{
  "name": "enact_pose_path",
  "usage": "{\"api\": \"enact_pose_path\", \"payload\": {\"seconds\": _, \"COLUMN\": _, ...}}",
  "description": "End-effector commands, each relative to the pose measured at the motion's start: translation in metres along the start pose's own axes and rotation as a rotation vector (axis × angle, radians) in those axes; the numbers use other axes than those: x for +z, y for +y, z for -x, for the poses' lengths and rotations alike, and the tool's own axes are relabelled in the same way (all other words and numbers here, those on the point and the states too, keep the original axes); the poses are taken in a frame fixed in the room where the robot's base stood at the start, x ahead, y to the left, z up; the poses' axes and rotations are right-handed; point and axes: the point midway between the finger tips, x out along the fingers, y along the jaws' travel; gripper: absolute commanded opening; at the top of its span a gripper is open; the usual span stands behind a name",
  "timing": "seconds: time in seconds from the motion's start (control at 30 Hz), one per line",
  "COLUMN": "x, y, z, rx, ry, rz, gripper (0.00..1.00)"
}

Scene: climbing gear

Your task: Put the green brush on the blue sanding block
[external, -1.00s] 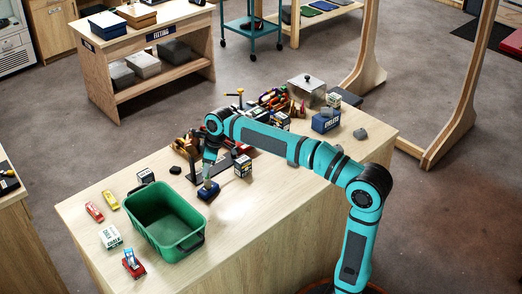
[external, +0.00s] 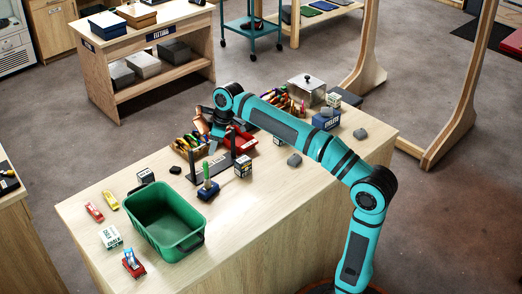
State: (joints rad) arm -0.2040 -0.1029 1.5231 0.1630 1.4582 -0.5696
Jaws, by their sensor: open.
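The green brush (external: 206,171) stands roughly upright on the small blue sanding block (external: 208,191) on the workbench, to the right of the green bin. It appears to rest on the block's top; the exact contact is too small to tell. My gripper (external: 216,136) is open and apart from the brush, above and behind it, near the dark two-post stand. Its fingertips are small and partly lost against the tools behind them.
The green bin (external: 194,238) stands left of the block. Tools crowd the back. The bench's right front is clear.

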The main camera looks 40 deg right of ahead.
Motion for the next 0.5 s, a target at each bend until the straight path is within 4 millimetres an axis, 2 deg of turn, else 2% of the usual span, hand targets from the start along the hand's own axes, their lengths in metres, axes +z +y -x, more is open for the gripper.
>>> {"api": "enact_pose_path", "payload": {"seconds": 0.17, "x": 0.024, "y": 0.0, "z": 0.009, "rx": 0.074, "ry": 0.084, "rz": -0.064, "gripper": 0.41}}
{"api": "enact_pose_path", "payload": {"seconds": 0.5, "x": 0.096, "y": -0.003, "z": 0.029, "rx": 0.289, "ry": 0.37, "rz": -0.247, "gripper": 0.41}}
